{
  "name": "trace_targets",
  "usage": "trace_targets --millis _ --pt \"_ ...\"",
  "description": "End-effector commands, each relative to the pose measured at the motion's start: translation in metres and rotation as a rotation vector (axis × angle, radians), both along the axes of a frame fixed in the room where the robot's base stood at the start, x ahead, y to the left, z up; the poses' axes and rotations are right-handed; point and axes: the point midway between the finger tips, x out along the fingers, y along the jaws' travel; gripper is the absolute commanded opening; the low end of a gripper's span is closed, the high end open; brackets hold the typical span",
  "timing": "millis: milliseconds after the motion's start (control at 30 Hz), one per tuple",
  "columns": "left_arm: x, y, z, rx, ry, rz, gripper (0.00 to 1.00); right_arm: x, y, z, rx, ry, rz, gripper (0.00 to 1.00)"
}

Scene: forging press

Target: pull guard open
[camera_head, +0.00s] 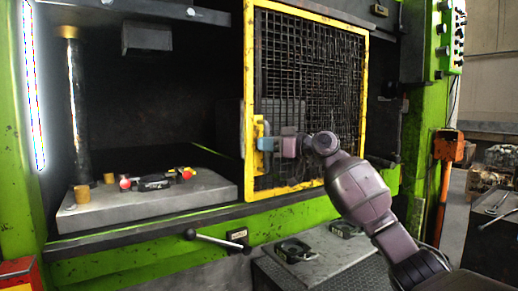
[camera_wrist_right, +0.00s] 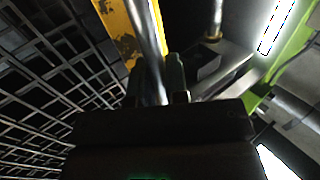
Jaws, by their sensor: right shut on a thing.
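The guard (camera_head: 249,60) is a yellow frame with dark wire mesh, standing upright across the right part of the press opening. In the right wrist view, the fingers of my right gripper (camera_wrist_right: 163,88) close around a shiny bar of the handle (camera_wrist_right: 149,40), beside the yellow frame and mesh. The fingers partly hide the grip. My left gripper is not in view.
The left part of the opening is uncovered, showing a grey die bed (camera_head: 150,210) with small red, yellow and black parts. A low bench (camera_head: 325,262) with dark parts stands in front. An orange post (camera_head: 447,160) stands right.

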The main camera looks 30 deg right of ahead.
Motion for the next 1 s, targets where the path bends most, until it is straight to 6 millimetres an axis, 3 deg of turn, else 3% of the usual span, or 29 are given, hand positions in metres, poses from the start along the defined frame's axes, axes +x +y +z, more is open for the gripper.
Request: trace_targets --millis 267,300,467,767,1000 --pt "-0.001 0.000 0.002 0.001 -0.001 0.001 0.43 -0.001 -0.001 0.003 0.000 -0.004 -0.001 0.00" --pt "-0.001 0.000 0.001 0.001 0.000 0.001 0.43 -0.001 -0.001 0.003 0.000 -0.004 -0.001 0.16" --pt "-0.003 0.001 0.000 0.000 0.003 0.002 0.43 0.000 0.000 0.002 0.000 -0.002 0.000 0.38" --pt "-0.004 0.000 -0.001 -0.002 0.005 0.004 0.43 -0.001 -0.001 0.000 0.000 0.000 0.000 0.38" --pt "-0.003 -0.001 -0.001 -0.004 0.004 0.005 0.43 -0.024 -0.018 0.000 -0.002 0.001 -0.001 0.38"
